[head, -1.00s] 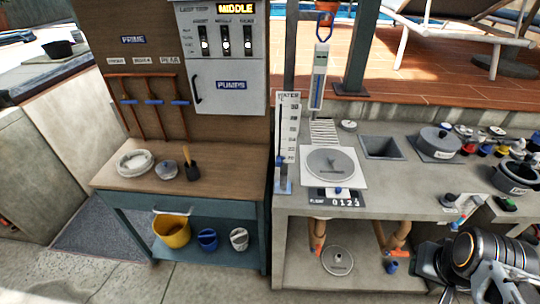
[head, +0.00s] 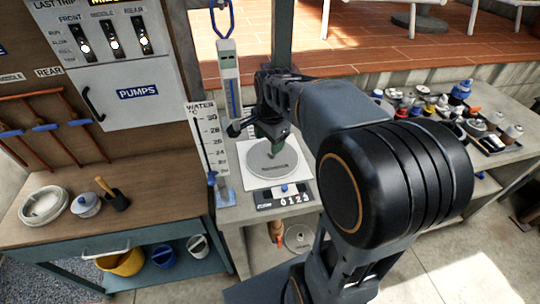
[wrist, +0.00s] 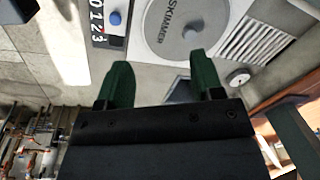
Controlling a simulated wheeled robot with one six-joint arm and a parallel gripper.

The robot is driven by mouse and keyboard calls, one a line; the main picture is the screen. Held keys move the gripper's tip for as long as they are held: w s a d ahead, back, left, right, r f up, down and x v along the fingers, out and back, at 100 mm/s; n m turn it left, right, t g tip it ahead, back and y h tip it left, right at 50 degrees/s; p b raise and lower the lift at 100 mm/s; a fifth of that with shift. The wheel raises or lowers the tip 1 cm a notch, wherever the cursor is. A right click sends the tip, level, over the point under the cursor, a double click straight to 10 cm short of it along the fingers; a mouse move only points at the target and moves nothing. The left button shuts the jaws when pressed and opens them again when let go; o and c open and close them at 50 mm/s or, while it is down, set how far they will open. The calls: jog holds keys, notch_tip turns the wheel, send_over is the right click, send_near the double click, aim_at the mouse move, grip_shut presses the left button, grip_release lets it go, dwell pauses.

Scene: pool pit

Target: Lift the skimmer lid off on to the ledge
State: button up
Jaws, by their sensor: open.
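The skimmer lid (head: 266,170) is a round grey disc lying in a white square plate on the concrete counter (head: 228,228). It also shows in the wrist view (wrist: 170,20), with SKIMMER lettering and a small grey knob (wrist: 190,34). My gripper (wrist: 158,68) is open and empty, its two green fingers spread below the lid's edge in the picture. In the head view my gripper (head: 268,143) hangs over the far part of the lid. My arm covers much of the counter to the right. Contact with the lid does not show.
A dial plate (head: 284,194) with a blue knob and digits sits at the lid's near side. A WATER gauge (head: 208,150) and a hanging thermometer (head: 230,80) stand close on the left. A slatted grille (wrist: 258,42) lies beside the lid. Bottles and jars (head: 440,105) crowd the right side.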

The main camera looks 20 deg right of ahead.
jog(key=w+d+f+m+g+p, duration=0.1)
jog(key=w+d+m, duration=0.3)
jog(key=m, duration=0.5)
jog(key=w+d+f+m+g, duration=0.1)
jog(key=w+d+m, duration=0.1)
jog(key=w+m, duration=0.55)
jog(key=shift+m, duration=0.85)
jog(key=f, duration=0.2)
jog(key=s+f, duration=0.1)
jog(key=f, duration=0.2)
jog(key=s+f, duration=0.1)
jog(key=f, duration=0.1)
jog(key=shift+a+f+p, duration=0.3)
jog(key=shift+f+p, duration=0.7)
jog(key=shift+f, duration=2.5)
jog(key=shift+c, duration=0.4)
jog(key=c, duration=1)
notch_tip(320, 180, up, 10)
jog(key=shift+r+b, duration=0.1)
jog(key=shift+b, duration=0.55)
jog(key=shift+c, duration=0.2)
